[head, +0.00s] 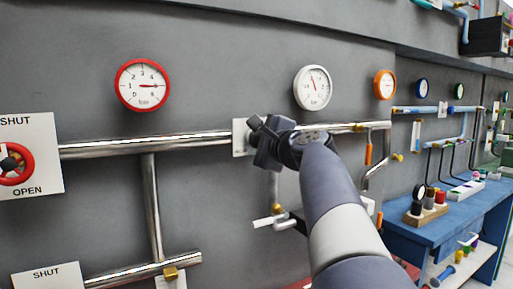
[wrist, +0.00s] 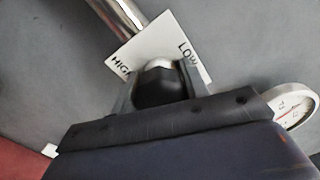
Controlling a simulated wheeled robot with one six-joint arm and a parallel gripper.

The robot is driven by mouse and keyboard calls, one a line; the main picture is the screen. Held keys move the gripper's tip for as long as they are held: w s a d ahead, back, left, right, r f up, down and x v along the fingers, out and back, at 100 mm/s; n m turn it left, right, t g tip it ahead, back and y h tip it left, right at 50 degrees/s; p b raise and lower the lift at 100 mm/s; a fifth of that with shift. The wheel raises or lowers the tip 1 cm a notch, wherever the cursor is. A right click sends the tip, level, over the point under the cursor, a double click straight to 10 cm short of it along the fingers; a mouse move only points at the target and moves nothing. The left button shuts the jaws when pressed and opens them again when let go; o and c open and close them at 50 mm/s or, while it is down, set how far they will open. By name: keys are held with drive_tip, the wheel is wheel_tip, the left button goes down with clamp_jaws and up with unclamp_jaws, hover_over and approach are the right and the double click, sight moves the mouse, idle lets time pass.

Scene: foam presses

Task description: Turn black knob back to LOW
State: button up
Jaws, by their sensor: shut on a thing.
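The black knob (wrist: 160,88) sits between my gripper's two fingers in the wrist view. Behind it is a white plate (wrist: 178,45) with the words HIGH and LOW, tilted in this view. HIGH is partly covered at the left finger and LOW is by the right finger. My gripper (wrist: 160,92) is shut on the knob. In the head view, my gripper (head: 258,135) is at the white plate (head: 239,138) on the pipe, and my arm hides the knob. Which mark the knob points to cannot be told.
A red-rimmed gauge (head: 142,85) and a white gauge (head: 313,87) hang above the pipe (head: 145,146). A red valve wheel (head: 27,165) is at the far left. A white-handled valve (head: 268,222) is below my gripper. A blue bench (head: 430,232) stands at the right.

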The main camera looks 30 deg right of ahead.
drive_tip(key=n+b, duration=0.1)
drive_tip(key=n, duration=0.1)
drive_tip(key=n+b, duration=0.2)
drive_tip(key=n, duration=0.1)
drive_tip(key=n+b, duration=0.1)
drive_tip(key=n, duration=0.1)
drive_tip(key=shift+f+b, duration=0.35)
drive_tip(key=n+b, duration=0.2)
drive_tip(key=n, duration=0.2)
drive_tip(key=shift+n, duration=0.4)
drive_tip(key=shift+d+n+b, duration=0.1)
drive_tip(key=shift+n+b, duration=0.85)
drive_tip(key=shift+n, duration=0.65)
drive_tip(key=o, duration=1)
drive_tip(key=shift+r, duration=0.1)
drive_tip(key=s+b, duration=0.1)
drive_tip(key=s, duration=0.9)
drive_tip(key=shift+s+d, duration=0.15)
drive_tip(key=shift+s, duration=0.25)
